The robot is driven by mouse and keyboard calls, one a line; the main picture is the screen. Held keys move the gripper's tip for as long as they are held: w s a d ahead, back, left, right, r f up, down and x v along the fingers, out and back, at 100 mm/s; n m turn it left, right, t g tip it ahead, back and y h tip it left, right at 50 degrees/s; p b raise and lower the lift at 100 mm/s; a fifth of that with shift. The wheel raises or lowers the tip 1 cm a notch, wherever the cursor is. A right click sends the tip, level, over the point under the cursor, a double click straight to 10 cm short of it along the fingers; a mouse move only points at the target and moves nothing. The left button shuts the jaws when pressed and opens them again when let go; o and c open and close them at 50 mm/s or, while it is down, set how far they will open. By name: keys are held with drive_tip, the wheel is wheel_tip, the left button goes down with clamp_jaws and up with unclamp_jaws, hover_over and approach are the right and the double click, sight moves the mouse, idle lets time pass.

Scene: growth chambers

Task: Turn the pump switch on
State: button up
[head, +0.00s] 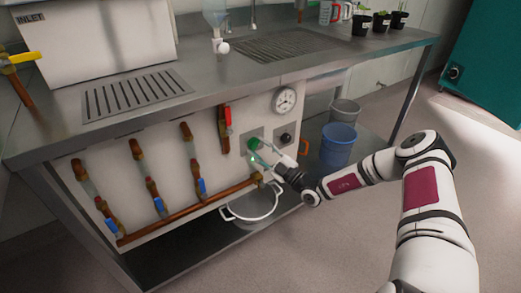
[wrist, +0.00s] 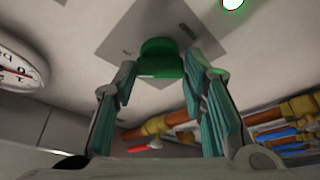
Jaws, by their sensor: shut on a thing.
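The pump switch (head: 253,143) is a green knob on a square grey plate on the white panel under the counter. In the wrist view the green knob (wrist: 160,50) sits between my two fingertips. My gripper (head: 261,152) reaches the panel from the right, and its teal-padded fingers (wrist: 160,72) are closed on the knob from both sides. A small green lamp (wrist: 232,3) glows on the panel near the plate in the wrist view. The fingers hide part of the knob, and I cannot read any marking on the plate.
A round gauge (head: 286,99) and a black knob (head: 286,137) are close by. A red-handled valve (head: 226,120) and copper pipes (head: 190,212) lie to the left. A white pot (head: 249,213) stands below, and a blue bucket (head: 337,146) to the right.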

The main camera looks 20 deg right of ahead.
drive_tip(key=o, duration=1.2)
drive_tip(key=v, duration=1.2)
